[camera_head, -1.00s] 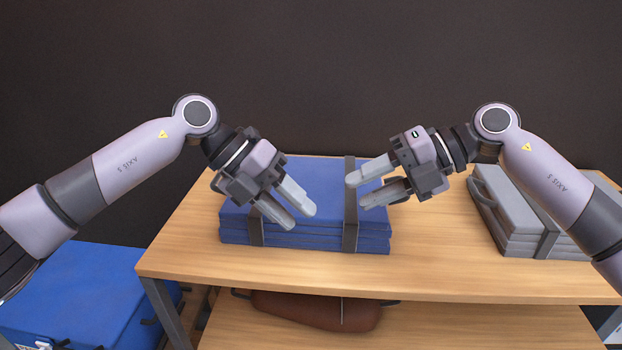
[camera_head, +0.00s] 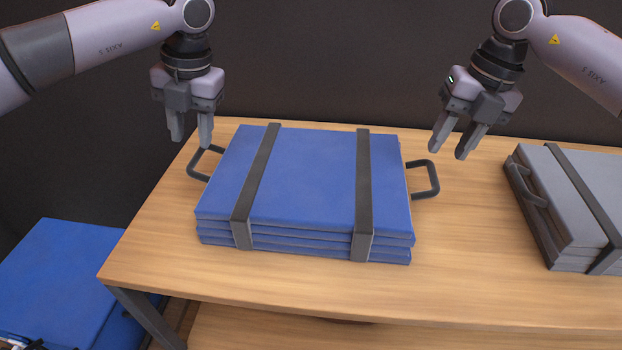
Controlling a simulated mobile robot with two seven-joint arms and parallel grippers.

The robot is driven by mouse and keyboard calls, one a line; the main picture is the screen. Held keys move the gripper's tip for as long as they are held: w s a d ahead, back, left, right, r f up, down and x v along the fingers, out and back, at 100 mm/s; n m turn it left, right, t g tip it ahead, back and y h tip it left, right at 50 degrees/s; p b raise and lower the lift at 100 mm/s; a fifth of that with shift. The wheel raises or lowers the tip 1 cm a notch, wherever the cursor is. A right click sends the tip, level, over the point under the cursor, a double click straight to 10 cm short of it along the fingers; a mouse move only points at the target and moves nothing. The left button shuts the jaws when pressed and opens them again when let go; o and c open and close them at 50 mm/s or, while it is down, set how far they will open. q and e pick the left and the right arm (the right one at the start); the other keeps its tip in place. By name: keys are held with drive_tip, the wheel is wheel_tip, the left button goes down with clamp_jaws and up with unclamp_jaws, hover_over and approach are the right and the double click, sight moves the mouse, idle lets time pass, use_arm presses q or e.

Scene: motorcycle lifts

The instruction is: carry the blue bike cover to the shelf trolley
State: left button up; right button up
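The blue bike cover (camera_head: 310,185) is a folded, layered bundle with two dark straps, lying flat on a wooden table. It has a dark handle at each short end, the left handle (camera_head: 203,164) and the right handle (camera_head: 426,180). My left gripper (camera_head: 190,138) points down just above and behind the left handle, fingers apart, with nothing between them. My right gripper (camera_head: 449,146) points down above and slightly to the right of the right handle, fingers apart and empty. Neither gripper visibly touches the cover. I cannot make out a shelf trolley.
A grey folded bundle (camera_head: 575,195) with a strap and handle lies on the wooden table (camera_head: 300,290) to the right. Another blue padded item (camera_head: 60,280) is lower down at the left. A lower wooden shelf (camera_head: 240,330) shows under the table. A dark wall is behind.

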sight(194, 157)
use_arm(q)
drive_tip(key=shift+w+a+f, duration=0.1)
drive_tip(key=shift+a+f, duration=0.1)
drive_tip(key=shift+f, duration=1)
drive_tip(key=shift+s+a+f, duration=0.1)
drive_tip(key=shift+a+f, duration=0.15)
drive_tip(key=shift+f, duration=0.9)
drive_tip(key=shift+w+a+f, duration=0.1)
drive_tip(key=shift+a+f, duration=0.1)
drive_tip(key=shift+f, duration=1)
use_arm(e)
drive_tip(key=shift+w+a+f, duration=0.1)
drive_tip(key=shift+a+f, duration=0.15)
drive_tip(key=shift+f, duration=0.95)
drive_tip(key=shift+s+a+f, duration=0.1)
drive_tip(key=shift+a+f, duration=0.1)
drive_tip(key=shift+f, duration=0.95)
drive_tip(key=shift+w+a+f, duration=0.1)
drive_tip(key=shift+a+f, duration=0.15)
drive_tip(key=shift+f, duration=0.95)
use_arm(q)
drive_tip(key=c, duration=0.7)
use_arm(e)
clamp_jaws()
use_arm(q)
clamp_jaws()
drive_tip(key=shift+w+r, duration=0.1)
use_arm(e)
drive_tip(key=shift+w+r, duration=0.1)
drive_tip(key=shift+r, duration=0.05)
